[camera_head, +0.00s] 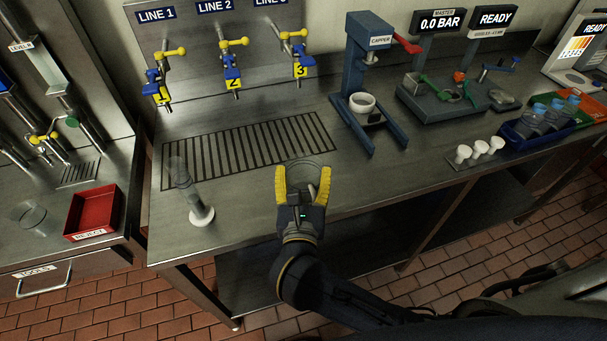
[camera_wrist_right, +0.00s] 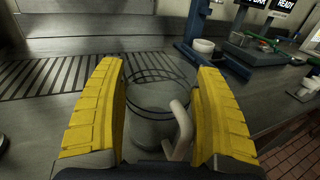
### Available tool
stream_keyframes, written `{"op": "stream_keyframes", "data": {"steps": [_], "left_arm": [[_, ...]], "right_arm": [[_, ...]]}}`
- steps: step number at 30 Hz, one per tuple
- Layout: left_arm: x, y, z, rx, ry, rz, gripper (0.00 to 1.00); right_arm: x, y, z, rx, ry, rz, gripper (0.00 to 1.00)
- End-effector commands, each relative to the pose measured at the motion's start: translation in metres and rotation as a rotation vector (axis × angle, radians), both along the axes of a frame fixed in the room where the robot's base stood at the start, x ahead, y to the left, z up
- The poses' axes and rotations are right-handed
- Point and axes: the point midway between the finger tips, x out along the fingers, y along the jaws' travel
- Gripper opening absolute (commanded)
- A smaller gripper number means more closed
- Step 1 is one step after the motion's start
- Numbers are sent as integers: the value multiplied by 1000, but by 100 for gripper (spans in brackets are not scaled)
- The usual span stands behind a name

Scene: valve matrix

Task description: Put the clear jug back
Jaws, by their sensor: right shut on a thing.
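The clear jug (camera_head: 313,171) is a see-through vessel with a handle, between the yellow fingers of my right gripper (camera_head: 303,182), which is shut on it. In the wrist view the jug (camera_wrist_right: 150,128) looks upright, and its pale handle (camera_wrist_right: 181,130) is on the near right side between the fingers. The jug is over the front part of the steel bench, by the right end of the drain grate (camera_head: 245,150). I cannot tell whether its base touches the bench. My left gripper is not in view.
A clear measuring cylinder (camera_head: 180,180) stands to the left. Valve lines (camera_head: 232,75) are behind the grate. The capper (camera_head: 368,70), small white cups (camera_head: 480,150) and a blue crate (camera_head: 515,137) are to the right. A red reject tray (camera_head: 93,209) and clear beaker (camera_head: 28,217) are far left.

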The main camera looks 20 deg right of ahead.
Motion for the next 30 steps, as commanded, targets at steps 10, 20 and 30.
{"op": "stream_keyframes", "data": {"steps": [10,20,30], "left_arm": [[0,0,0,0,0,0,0],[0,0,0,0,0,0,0],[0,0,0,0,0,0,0]], "right_arm": [[0,0,-3,-1,0,0,86],[0,0,-2,0,0,0,94],[-29,9,-1,2,4,2,94]]}}
